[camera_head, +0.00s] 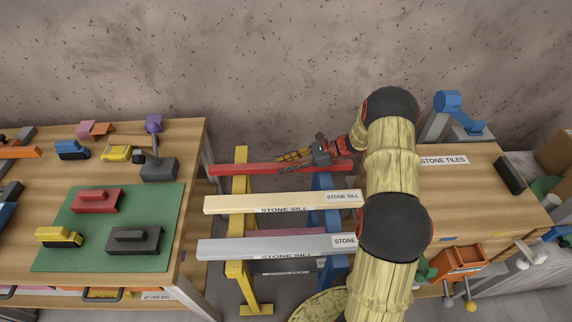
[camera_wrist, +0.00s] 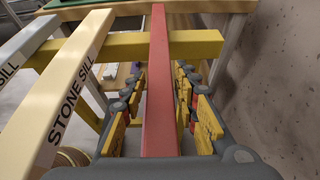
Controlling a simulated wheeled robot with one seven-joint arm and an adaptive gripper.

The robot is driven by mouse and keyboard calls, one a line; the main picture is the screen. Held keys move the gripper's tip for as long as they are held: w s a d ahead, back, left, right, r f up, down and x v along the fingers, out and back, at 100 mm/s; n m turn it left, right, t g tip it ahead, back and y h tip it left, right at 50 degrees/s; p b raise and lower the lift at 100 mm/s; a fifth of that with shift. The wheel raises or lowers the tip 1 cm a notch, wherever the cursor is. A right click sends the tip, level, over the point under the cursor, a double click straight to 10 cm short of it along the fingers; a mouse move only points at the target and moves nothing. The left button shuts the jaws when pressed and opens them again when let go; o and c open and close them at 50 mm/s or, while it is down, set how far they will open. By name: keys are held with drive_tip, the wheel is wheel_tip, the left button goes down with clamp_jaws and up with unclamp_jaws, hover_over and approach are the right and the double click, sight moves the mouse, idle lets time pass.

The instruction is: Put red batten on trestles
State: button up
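The red batten (camera_head: 240,170) lies across the yellow trestle (camera_head: 240,200) and the blue trestle (camera_head: 328,208), at the back near the wall. In the wrist view the red batten (camera_wrist: 159,75) runs between the fingers of my gripper (camera_wrist: 158,85), with a gap visible on both sides. My gripper (camera_head: 287,161) is open around the batten, near its right half in the head view. The yellow trestle's top beam (camera_wrist: 195,43) crosses under the batten's far end in the wrist view. The blue trestle is partly hidden by the bars and my arm.
A cream stone sill (camera_head: 270,203) and a grey one (camera_head: 265,247) lie across the same trestles, in front of the batten. A workbench with a green mat (camera_head: 70,255) stands left. A stone tiles bench (camera_head: 470,190) stands right. The wall is close behind.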

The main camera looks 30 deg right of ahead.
drive_tip(key=shift+o, duration=1.1)
